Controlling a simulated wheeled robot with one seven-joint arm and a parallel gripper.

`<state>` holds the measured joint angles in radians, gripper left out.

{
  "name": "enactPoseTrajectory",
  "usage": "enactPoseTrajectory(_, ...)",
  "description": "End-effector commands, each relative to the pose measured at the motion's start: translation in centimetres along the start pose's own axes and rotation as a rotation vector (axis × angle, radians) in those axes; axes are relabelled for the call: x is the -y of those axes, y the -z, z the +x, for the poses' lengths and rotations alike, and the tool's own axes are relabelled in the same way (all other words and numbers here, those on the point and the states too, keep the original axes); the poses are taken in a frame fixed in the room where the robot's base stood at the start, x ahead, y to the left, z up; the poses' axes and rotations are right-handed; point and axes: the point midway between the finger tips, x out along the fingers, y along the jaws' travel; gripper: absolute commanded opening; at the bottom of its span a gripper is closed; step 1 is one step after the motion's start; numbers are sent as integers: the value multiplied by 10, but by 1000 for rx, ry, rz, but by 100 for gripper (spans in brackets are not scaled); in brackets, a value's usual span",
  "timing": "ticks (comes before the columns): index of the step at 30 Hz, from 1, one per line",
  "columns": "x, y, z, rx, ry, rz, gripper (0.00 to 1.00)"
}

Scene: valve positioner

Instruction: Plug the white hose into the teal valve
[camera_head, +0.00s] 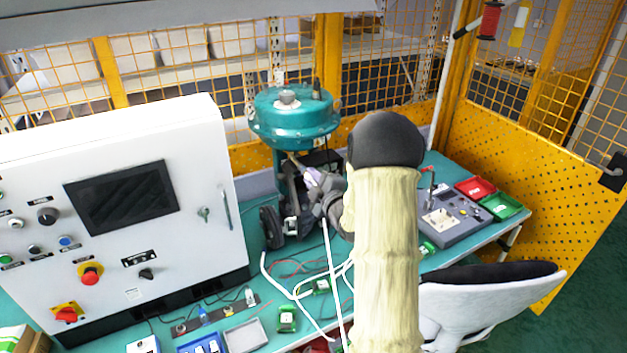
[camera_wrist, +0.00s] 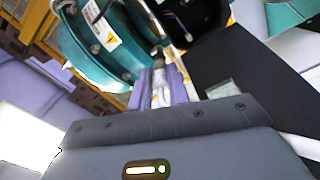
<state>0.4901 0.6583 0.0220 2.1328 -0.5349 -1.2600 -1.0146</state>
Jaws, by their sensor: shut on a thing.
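The teal valve (camera_head: 295,118) stands upright on the table behind the white control cabinet; its round teal head also fills the upper left of the wrist view (camera_wrist: 92,62). My gripper (camera_head: 312,175) is just below the valve's head, close to its stem. In the wrist view its two purple fingers (camera_wrist: 161,86) are shut on the white hose's end (camera_wrist: 160,92), which points toward the valve. The white hose (camera_head: 327,262) hangs from the gripper to the table and loops there. I cannot tell whether the hose end touches the valve; the port is not clear.
The white control cabinet (camera_head: 110,190) stands close on the left. A grey device (camera_head: 455,218) with red (camera_head: 475,188) and green (camera_head: 500,206) trays is on the right. Small parts and wires lie along the table front. Yellow mesh fencing (camera_head: 390,60) is behind.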

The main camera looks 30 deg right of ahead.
Motion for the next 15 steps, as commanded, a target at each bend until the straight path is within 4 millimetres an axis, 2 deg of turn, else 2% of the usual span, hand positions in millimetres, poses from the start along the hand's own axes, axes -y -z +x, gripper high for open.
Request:
enactPoseTrajectory(9,0,0,4,0,0,0,0)
enactPoseTrajectory(10,0,0,4,1,0,0,20)
enactPoseTrajectory(13,0,0,4,1,0,0,39)
enactPoseTrajectory(15,0,0,4,1,0,0,43)
